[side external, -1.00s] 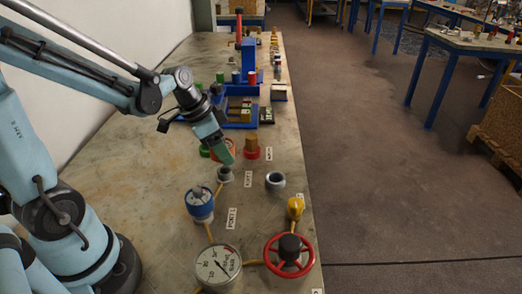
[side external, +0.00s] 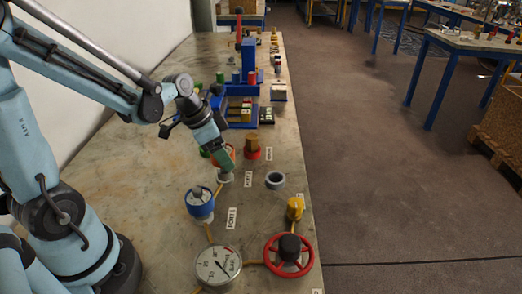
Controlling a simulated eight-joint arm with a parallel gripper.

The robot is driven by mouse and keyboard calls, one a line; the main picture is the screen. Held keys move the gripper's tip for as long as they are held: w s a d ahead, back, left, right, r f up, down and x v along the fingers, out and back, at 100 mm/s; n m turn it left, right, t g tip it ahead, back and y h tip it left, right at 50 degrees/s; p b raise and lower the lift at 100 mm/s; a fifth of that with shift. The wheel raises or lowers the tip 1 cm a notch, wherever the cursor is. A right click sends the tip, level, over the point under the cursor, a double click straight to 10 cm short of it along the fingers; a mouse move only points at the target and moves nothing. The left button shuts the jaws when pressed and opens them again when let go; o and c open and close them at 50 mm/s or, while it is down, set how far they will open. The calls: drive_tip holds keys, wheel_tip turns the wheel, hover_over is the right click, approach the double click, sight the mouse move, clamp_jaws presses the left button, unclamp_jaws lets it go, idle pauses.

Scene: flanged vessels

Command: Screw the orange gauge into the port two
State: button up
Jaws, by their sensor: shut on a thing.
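The orange gauge (side external: 231,150) shows as a partly hidden orange rim behind my gripper. My gripper (side external: 225,166) points down, its green fingers shut on the gauge just above a grey port fitting (side external: 225,178). The fitting stands beside the label for port two (side external: 248,180). The fingers hide the join, so I cannot tell how far the gauge sits in the port.
A blue gauge (side external: 200,203) stands on port one in front. A large white dial (side external: 218,265), red handwheel (side external: 289,256), yellow fitting (side external: 295,208) and open grey ring (side external: 275,180) are nearby. A brown piece with red base (side external: 252,147) stands behind right.

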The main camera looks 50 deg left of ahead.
drive_tip(key=shift+f, duration=0.2)
drive_tip(key=shift+f, duration=0.35)
drive_tip(key=shift+f, duration=0.65)
idle(0.5)
